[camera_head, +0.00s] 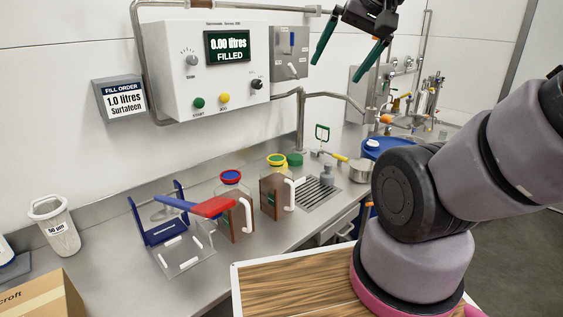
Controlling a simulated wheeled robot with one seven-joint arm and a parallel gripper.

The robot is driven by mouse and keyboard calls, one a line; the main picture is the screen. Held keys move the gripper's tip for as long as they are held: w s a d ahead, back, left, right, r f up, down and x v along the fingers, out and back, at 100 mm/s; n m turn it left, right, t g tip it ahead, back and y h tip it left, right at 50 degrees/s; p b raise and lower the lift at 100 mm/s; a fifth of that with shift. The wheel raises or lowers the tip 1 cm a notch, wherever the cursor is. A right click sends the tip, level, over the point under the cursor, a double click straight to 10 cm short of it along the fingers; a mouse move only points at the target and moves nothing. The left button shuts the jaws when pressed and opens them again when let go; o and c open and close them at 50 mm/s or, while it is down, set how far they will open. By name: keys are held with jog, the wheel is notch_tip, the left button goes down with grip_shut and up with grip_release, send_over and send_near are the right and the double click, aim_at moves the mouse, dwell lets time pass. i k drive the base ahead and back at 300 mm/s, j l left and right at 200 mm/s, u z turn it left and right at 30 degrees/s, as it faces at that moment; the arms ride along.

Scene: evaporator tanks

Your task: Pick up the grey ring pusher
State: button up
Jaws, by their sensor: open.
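A small grey piece with a narrow top (327,175) stands on the slotted drain plate on the counter, right of the brown jugs. It looks most like the grey ring pusher, but it is too small to be sure. My gripper (337,71) is at the top of the view, with its two teal fingers spread and pointing down. It is empty and well above the counter, in front of the wall and the metal pipe. The grey piece is far below it and apart from it.
Brown jugs with white handles (271,197) stand left of the drain plate (309,194). A blue stand with a red lever (205,208) is further left. A saucepan (357,173) and a blue drum (390,147) are at right. The filler panel (170,75) hangs above.

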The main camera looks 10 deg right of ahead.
aim_at(326, 178)
jog(key=i+l, duration=0.15)
jog(key=l, duration=0.2)
jog(key=i+l+u, duration=0.15)
jog(key=l, duration=0.2)
jog(key=i+l, duration=0.15)
jog(key=l, duration=0.25)
jog(key=i+l+u, duration=0.1)
jog(key=l, duration=0.25)
jog(key=i+l+u, duration=0.1)
jog(key=l, duration=0.3)
jog(key=i+l, duration=0.15)
jog(key=l, duration=0.25)
jog(key=u, duration=0.05)
